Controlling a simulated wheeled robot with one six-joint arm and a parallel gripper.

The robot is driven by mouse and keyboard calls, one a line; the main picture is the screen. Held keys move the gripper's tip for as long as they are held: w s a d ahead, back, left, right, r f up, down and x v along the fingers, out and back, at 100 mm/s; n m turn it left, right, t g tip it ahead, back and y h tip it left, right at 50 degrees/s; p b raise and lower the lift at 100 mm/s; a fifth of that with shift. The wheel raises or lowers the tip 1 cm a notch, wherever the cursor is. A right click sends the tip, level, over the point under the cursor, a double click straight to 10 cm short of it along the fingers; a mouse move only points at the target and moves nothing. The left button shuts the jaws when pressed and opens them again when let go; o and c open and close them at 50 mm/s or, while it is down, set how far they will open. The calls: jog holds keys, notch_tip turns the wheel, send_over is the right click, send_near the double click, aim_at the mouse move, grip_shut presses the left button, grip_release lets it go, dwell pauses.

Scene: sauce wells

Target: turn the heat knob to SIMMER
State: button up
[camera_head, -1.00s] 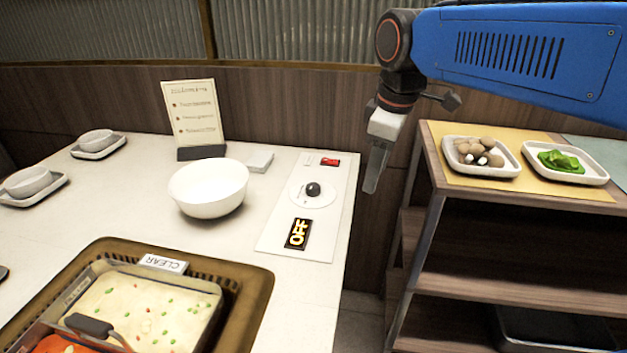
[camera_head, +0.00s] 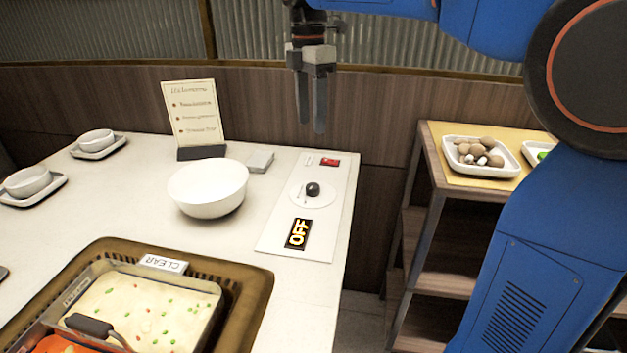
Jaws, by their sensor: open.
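The heat knob (camera_head: 313,189) is a small dark knob on a round white dial, set in a pale control panel (camera_head: 277,237) at the table's right side. The dial's markings are too small to read. A display (camera_head: 299,233) on the panel reads OFF in yellow letters. A red switch (camera_head: 329,162) sits at the panel's far end. My gripper (camera_head: 311,128) is open and empty, pointing down. In the picture it is above the knob and the red switch, apart from both.
A white bowl (camera_head: 208,188) stands left of the panel, with a menu card (camera_head: 193,113) behind it. A brown-rimmed well (camera_head: 262,283) with a pale broth pan is at the front. A wooden shelf (camera_head: 437,181) with a mushroom tray (camera_head: 511,168) stands to the right, beyond a gap.

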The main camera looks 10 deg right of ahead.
aim_at(314, 185)
jog(key=f, duration=1.1)
jog(key=s+f, duration=0.1)
jog(key=f, duration=0.5)
jog(key=shift+d, duration=0.15)
jog(key=shift+c, duration=0.6)
jog(key=c, duration=0.9)
